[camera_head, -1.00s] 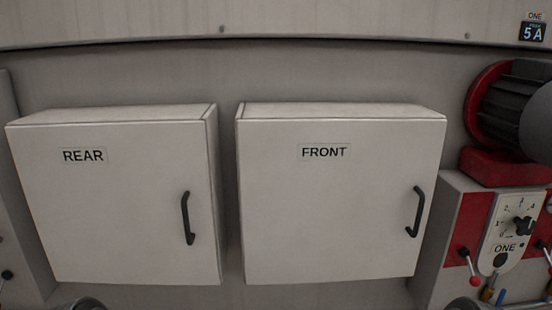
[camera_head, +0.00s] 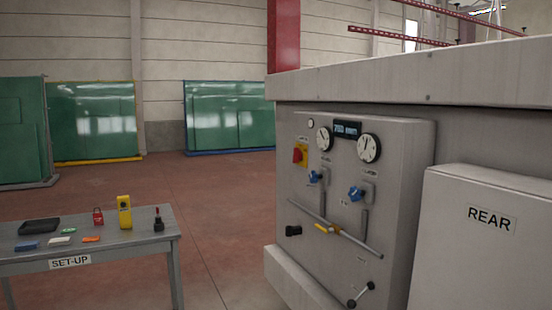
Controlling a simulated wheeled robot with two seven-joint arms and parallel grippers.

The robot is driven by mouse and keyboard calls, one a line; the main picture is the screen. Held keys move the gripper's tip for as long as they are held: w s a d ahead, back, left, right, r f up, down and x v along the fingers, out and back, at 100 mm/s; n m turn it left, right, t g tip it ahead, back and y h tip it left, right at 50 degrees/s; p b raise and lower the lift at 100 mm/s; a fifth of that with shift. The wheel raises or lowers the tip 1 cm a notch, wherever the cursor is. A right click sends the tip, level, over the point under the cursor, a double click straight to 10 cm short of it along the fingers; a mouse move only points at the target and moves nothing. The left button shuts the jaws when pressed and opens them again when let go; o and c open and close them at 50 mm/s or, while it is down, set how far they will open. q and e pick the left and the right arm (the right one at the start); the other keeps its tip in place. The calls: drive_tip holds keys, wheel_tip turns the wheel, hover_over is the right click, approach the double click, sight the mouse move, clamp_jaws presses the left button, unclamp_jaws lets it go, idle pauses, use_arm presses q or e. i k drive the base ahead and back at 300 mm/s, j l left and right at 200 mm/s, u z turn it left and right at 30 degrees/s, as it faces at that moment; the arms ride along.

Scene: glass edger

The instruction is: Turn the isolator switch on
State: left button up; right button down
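The isolator switch (camera_head: 300,155) appears as a red handle on a yellow plate, on the upper left of the grey control panel (camera_head: 400,190). It is small in the view, and I cannot read its position. A small round light or button (camera_head: 311,124) sits above it. Neither of my grippers is in view.
The panel also carries two round gauges (camera_head: 369,148), a dark display (camera_head: 347,129), blue valves (camera_head: 356,193) and a yellow-handled lever (camera_head: 326,229). A REAR cabinet (camera_head: 480,260) stands at right. A SET-UP table (camera_head: 150,237) with several items is at left. Floor between is clear.

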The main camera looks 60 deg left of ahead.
sight(298, 154)
drive_tip(key=u, duration=1.95)
drive_tip(key=i+j+z, duration=0.1)
drive_tip(key=z, duration=0.5)
drive_tip(key=i+j+z, duration=0.35)
drive_tip(key=j, duration=0.35)
drive_tip(key=i+j+z, duration=0.15)
drive_tip(key=i+j, duration=0.15)
drive_tip(key=j, duration=0.15)
drive_tip(key=i+j+z, duration=0.15)
drive_tip(key=j, duration=0.25)
drive_tip(key=i+j, duration=0.15)
drive_tip(key=j, duration=0.25)
drive_tip(key=i+j, duration=0.2)
drive_tip(key=j, duration=0.2)
drive_tip(key=i+j, duration=0.15)
drive_tip(key=j, duration=0.25)
drive_tip(key=i+j, duration=0.15)
drive_tip(key=j, duration=0.25)
drive_tip(key=i+j+z, duration=0.1)
drive_tip(key=j, duration=0.3)
drive_tip(key=i, duration=0.1)
